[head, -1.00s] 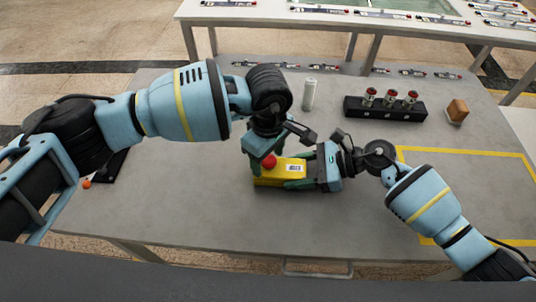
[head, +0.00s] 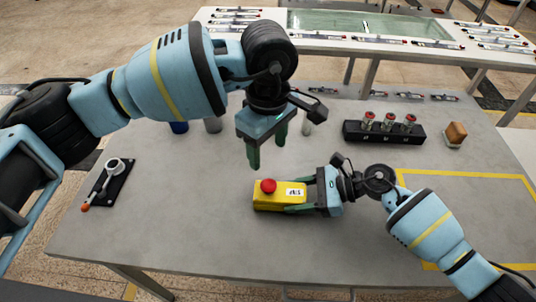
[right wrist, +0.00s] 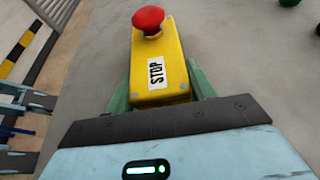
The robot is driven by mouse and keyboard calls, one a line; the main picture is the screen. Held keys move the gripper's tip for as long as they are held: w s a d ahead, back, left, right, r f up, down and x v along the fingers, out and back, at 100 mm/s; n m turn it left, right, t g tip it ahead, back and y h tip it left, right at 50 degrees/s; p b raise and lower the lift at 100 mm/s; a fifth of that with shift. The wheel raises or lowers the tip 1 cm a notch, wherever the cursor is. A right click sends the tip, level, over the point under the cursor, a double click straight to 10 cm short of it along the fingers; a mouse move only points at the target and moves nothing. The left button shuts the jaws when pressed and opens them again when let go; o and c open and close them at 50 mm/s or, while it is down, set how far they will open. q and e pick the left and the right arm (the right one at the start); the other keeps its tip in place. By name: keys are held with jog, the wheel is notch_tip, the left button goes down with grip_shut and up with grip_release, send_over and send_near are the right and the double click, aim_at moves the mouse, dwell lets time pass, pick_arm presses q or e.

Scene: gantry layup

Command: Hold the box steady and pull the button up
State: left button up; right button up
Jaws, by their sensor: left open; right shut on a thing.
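A yellow box (head: 279,196) with a white STOP label lies on the grey table. A red mushroom button (head: 268,186) sits on its left end. The box (right wrist: 158,65) and button (right wrist: 148,19) also show in the right wrist view. My right gripper (head: 296,195) is shut on the box from its right end, with green fingers along its two sides. My left gripper (head: 267,150) is open and empty, fingers pointing down, above and behind the box and apart from the button.
A black block with several red-topped pieces (head: 384,132) and a wooden block (head: 455,134) stand at the back right. A lever on a black plate (head: 109,184) lies at left. Cylinders stand behind my left gripper. Yellow tape (head: 468,173) marks the right.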

jog(key=o, duration=1.2)
jog(key=v, duration=1.2)
jog(key=shift+f, duration=0.1)
